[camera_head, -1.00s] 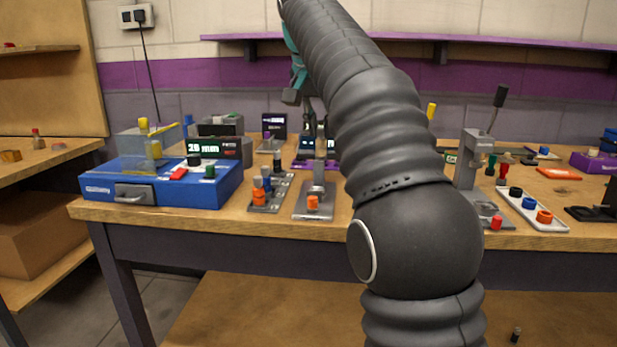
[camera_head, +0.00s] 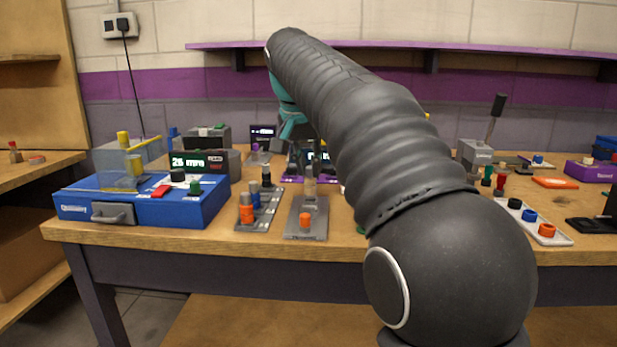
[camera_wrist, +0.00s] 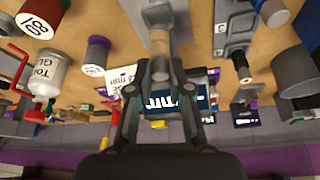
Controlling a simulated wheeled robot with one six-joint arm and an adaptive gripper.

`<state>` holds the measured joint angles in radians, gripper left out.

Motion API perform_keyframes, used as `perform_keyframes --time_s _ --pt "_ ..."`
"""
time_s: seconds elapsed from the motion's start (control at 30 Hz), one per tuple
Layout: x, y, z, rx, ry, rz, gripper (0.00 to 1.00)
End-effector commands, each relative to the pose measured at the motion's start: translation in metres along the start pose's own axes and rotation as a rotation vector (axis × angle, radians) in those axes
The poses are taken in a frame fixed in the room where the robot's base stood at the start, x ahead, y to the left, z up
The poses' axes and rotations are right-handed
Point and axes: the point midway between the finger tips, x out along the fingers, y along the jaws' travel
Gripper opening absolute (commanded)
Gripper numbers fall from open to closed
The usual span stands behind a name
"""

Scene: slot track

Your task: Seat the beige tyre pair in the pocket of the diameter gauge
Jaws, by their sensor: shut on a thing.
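In the wrist view my gripper (camera_wrist: 161,72) is shut on the beige tyre pair (camera_wrist: 159,42), a short pale cylinder gripped between the fingertips. Its far end points at a grey metal fixture (camera_wrist: 157,13); I cannot tell whether they touch. In the head view my gripper (camera_head: 303,160) is small and partly hidden by my arm, behind a grey stand (camera_head: 305,222) with an orange tyre (camera_head: 305,219) at its front. A lit display reading mm (camera_wrist: 172,101) shows between my fingers. I cannot tell which pocket is the diameter gauge's.
A grey rack (camera_head: 262,208) of orange, blue and black tyres stands beside the stand. A white tray (camera_head: 535,225) of tyres lies at right. A spool (camera_wrist: 96,55) stands near my gripper.

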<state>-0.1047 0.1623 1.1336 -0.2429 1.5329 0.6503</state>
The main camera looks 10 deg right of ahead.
Motion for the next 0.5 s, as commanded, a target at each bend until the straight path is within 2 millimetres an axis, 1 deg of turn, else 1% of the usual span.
perform_keyframes --time_s 0.03,0.13,0.23,0.5 --pt "0.009 0.0 0.004 -0.001 -0.002 0.002 0.0" --pt "0.019 0.0 0.008 0.0 -0.001 0.001 0.0" --pt "0.022 0.0 0.009 0.001 0.0 0.0 0.0" --pt "0.023 0.0 0.009 0.001 0.0 0.0 0.0"
